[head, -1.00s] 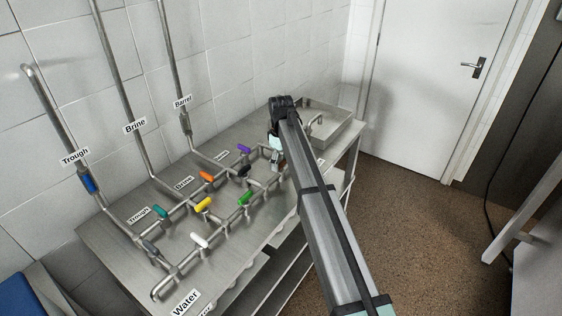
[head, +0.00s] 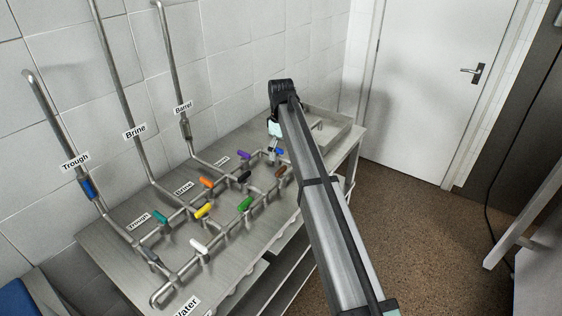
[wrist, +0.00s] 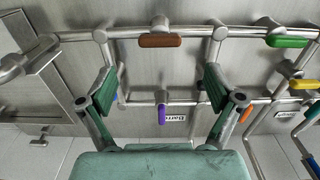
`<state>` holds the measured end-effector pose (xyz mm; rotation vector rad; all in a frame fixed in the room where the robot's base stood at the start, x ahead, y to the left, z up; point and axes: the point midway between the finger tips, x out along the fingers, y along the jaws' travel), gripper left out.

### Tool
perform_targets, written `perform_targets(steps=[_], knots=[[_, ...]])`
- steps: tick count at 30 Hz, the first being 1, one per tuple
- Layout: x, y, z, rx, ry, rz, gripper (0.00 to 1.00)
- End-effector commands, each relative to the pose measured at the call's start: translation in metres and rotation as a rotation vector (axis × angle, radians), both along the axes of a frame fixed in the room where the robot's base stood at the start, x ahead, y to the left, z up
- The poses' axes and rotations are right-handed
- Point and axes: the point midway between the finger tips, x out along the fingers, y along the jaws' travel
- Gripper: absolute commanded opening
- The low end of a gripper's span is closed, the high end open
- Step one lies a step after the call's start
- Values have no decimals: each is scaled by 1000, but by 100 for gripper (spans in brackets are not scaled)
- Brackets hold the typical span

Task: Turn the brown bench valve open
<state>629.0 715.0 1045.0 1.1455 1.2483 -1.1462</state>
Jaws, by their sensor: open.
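The brown valve handle (head: 281,172) sits on the front pipe run of the steel bench, near its right end, just left of my arm. In the wrist view the brown handle (wrist: 160,40) lies lengthwise along its pipe, beyond the fingertips. My gripper (wrist: 160,85) is open, with one green-padded finger on each side and nothing between them. In the head view my gripper (head: 274,140) hangs above the right end of the pipework, apart from the brown handle. Its fingers are partly hidden there.
A blue handle (head: 277,151) and a purple handle (head: 243,155) are close to my gripper. Green (head: 245,203), black (head: 243,176) and orange (head: 207,182) handles stand further left. A steel tray (head: 335,137) is at the bench's right end. The wall is close behind.

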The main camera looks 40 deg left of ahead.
Motion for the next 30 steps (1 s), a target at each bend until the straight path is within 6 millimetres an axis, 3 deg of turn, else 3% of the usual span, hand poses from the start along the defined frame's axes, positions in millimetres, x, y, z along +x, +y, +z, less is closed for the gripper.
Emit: perform_targets(steps=[6,12,25,28,30], knots=[[0,0,32,0,0,0,92],[0,0,42,-1,1,1,92],[0,-1,41,-1,1,-1,92],[3,-10,30,-6,5,-17,92],[9,-23,12,-14,11,-41,92]])
